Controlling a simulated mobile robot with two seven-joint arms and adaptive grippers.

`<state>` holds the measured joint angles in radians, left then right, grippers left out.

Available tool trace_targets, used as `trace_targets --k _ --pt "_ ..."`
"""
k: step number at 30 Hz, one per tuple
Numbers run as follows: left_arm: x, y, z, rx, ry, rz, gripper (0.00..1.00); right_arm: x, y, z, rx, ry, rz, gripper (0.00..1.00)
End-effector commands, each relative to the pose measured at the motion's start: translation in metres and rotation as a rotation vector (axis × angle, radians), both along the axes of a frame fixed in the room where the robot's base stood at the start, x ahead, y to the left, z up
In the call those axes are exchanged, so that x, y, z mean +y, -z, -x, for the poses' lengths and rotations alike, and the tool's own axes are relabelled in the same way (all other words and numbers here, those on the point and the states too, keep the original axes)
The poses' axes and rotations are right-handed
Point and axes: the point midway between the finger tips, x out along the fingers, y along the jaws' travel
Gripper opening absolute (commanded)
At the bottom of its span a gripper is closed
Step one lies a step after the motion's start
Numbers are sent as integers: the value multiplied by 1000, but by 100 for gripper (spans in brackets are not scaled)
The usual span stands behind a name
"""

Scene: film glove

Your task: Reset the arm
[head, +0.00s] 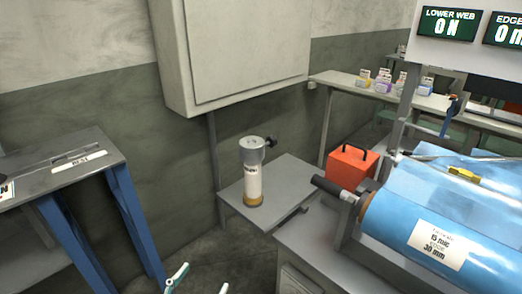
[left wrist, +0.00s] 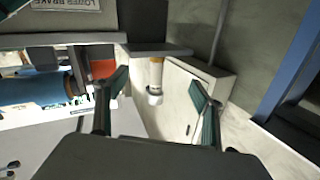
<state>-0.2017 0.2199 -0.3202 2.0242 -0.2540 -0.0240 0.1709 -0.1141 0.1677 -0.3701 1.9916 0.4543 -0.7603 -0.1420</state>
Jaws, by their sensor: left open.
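My left gripper (head: 200,283) shows only as two teal fingertips at the bottom edge of the head view, spread apart. In the left wrist view the same gripper (left wrist: 160,88) has its two teal-lined fingers wide apart with nothing held between them. The rest of the left arm is out of the head view. My right gripper cannot be made out in either view.
A white cylinder with a metal top (head: 253,172) stands on a small grey shelf (head: 292,178). A blue film roll (head: 415,225) and an orange box (head: 350,166) are at right. A blue-legged table (head: 62,165) is at left. A wall cabinet (head: 240,50) hangs above.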

Motion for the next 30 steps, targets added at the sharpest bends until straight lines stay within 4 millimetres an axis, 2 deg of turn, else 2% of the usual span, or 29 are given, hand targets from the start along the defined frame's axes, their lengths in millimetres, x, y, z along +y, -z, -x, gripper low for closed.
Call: trace_targets --k 1,3,9,14,16,18,25,30 --pt "9 36 22 87 -28 -19 68 -15 22 25 23 43 4 42" --pt "20 67 46 181 -58 -55 68 -35 32 47 21 98 15 42" --pt "43 130 112 403 -101 -140 68 -80 45 99 11 201 59 42" --pt "57 166 163 556 -109 -202 68 -108 46 134 4 249 99 42" --pt "57 145 154 527 -113 -202 68 -109 23 123 -37 255 95 42" --pt "57 133 149 510 -116 -196 68 -108 11 119 -51 258 88 42" --pt "57 106 147 504 -125 -177 68 -108 -16 117 -54 270 73 42" --pt "58 96 157 534 -131 -163 68 -108 -25 127 -23 282 65 42"
